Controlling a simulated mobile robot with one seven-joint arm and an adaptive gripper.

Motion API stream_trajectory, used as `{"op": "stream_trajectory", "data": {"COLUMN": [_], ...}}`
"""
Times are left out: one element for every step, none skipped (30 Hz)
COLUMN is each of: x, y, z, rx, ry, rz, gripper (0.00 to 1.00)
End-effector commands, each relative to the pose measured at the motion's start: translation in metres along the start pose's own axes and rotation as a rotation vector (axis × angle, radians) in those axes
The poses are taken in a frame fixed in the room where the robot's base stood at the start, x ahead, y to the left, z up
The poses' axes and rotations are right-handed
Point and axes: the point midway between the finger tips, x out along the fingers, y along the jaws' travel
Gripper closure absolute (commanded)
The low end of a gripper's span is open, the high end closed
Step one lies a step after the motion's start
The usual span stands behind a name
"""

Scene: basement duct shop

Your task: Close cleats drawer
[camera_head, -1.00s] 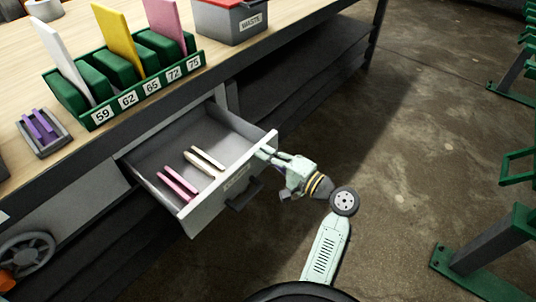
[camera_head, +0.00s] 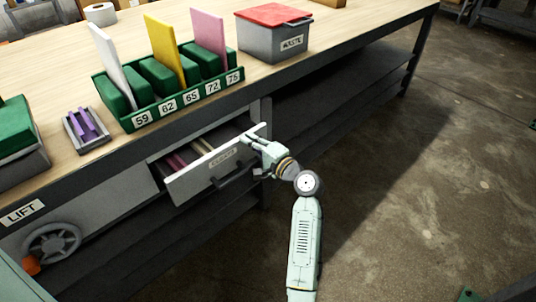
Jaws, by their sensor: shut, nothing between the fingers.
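The cleats drawer (camera_head: 192,184) is partly open under the workbench. Its light front panel carries a label (camera_head: 222,158) and a dark handle (camera_head: 236,175). Inside lie pink strips (camera_head: 176,162) and a cream strip (camera_head: 203,147), partly hidden by the front panel. My gripper (camera_head: 254,141) is shut and empty, with its fingertips at the right end of the drawer front, near the top edge. It appears to touch the panel there.
On the workbench (camera_head: 120,30) stand a green rack (camera_head: 191,109) with upright white, yellow and pink cards, a small tray (camera_head: 74,127) of purple strips, and a grey waste box (camera_head: 262,42) with a red lid. A grey wheel (camera_head: 52,243) sits below at left.

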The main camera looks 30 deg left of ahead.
Motion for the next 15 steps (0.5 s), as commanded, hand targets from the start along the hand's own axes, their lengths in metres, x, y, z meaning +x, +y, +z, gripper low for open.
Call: {"op": "stream_trajectory", "data": {"x": [0.014,0.021,0.03,0.036,0.042,0.049,0.055,0.059,0.065,0.069,0.073,0.077,0.08,0.082,0.085], "y": [0.001,0.001,0.001,0.001,0.001,0.001,0.001,0.001,0.001,0.001,0.001,0.001,0.001,0.001,0.001], "z": [0.002,0.001,0.001,0.001,0.001,0.001,0.001,0.001,0.0,0.0,0.001,0.001,0.0,0.0,0.0], "rx": [-0.001,-0.002,-0.001,-0.002,-0.002,-0.002,-0.001,-0.001,-0.001,-0.001,-0.001,-0.001,-0.001,-0.001,0.0], "ry": [-0.006,-0.004,-0.004,-0.003,-0.003,-0.003,-0.003,-0.003,-0.002,-0.001,-0.002,-0.002,-0.001,-0.001,0.0], "rz": [0.0,0.0,0.001,0.0,0.0,0.0,0.0,0.0,0.0,0.0,0.001,0.001,0.001,0.001,0.0], "gripper": [1.0,1.0,1.0,1.0,1.0,1.0,1.0,1.0,1.0,1.0,1.0,1.0,1.0,1.0,1.0]}}
